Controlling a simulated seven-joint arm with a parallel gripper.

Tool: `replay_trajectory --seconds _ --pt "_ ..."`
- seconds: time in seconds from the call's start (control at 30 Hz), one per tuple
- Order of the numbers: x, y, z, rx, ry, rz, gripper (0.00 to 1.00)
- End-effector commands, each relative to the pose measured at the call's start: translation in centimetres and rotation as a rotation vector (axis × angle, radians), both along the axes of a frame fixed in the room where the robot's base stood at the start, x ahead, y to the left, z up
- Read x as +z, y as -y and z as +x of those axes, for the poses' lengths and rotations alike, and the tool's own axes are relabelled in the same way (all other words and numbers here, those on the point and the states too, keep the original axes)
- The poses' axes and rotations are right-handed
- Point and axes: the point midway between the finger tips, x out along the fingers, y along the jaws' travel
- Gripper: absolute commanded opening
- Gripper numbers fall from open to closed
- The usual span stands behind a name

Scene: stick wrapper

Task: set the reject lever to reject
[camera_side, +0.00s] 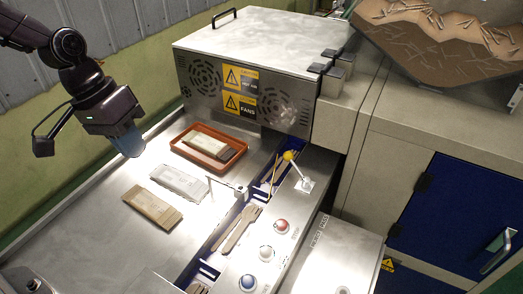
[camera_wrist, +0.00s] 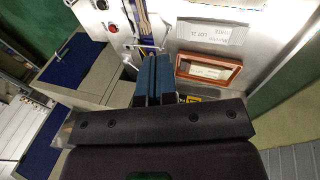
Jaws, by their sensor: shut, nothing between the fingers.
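The lever is a thin metal rod with a yellow knob (camera_side: 290,156), rising from a small pale plate (camera_side: 305,185) on the console beside the blue channel. In the side view it leans up and to the left, toward the channel. I cannot read any reject marking by it. My gripper (camera_side: 127,140) has blue fingers and hangs at the upper left above the metal table, well apart from the lever. In the wrist view the fingers (camera_wrist: 153,78) are together with nothing between them. They hide part of the console there, and I cannot make out the lever clearly.
An orange tray (camera_side: 239,158) holds a packet. A pale packet (camera_side: 180,184) and a brown packet (camera_side: 152,206) lie on the table. A metal housing (camera_side: 255,50) stands behind.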

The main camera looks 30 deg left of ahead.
Motion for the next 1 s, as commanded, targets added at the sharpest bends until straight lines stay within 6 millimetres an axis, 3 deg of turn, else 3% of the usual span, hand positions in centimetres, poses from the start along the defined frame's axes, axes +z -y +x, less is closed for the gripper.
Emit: replay_trajectory --seconds 0.1,0.3,0.47,0.6,0.77,1.0 --pt "-3.3 3.1 3.3 0.077 -0.017 -0.143 0.0" --pt "-7.3 7.7 9.0 0.3 -0.004 -0.378 0.0" --pt "-8.8 9.4 13.7 0.528 0.032 -0.509 0.0" --pt "-7.6 8.9 17.6 0.697 0.128 -0.545 0.0" --pt "-7.7 8.0 18.7 0.755 0.173 -0.522 0.0" --pt "-10.0 9.5 20.5 0.752 0.176 -0.519 0.0"
